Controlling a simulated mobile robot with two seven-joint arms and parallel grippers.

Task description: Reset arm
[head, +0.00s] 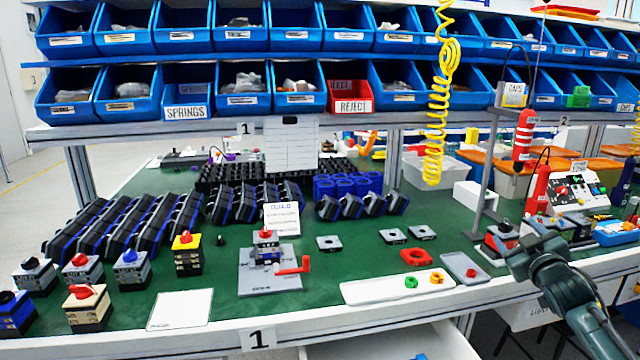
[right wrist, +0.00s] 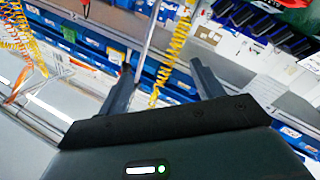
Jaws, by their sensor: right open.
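My right gripper (head: 512,236) is at the right of the bench in the head view, near a dark switch block with a red top (head: 502,232). Its two fingers are apart with nothing between them in the right wrist view (right wrist: 163,78). I cannot tell how far it is from the block. My left gripper is not in view. A rotary switch with a red knob (head: 265,238) sits in a grey fixture (head: 262,280) with a red crank handle (head: 294,267) at the bench middle.
Several switch blocks (head: 82,270) stand at the left. A white tray (head: 385,290) holds green and orange rings. Blue bins (head: 245,88) line the shelves behind. A yellow coiled hose (head: 436,120) and a red tool (head: 523,135) hang at the right.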

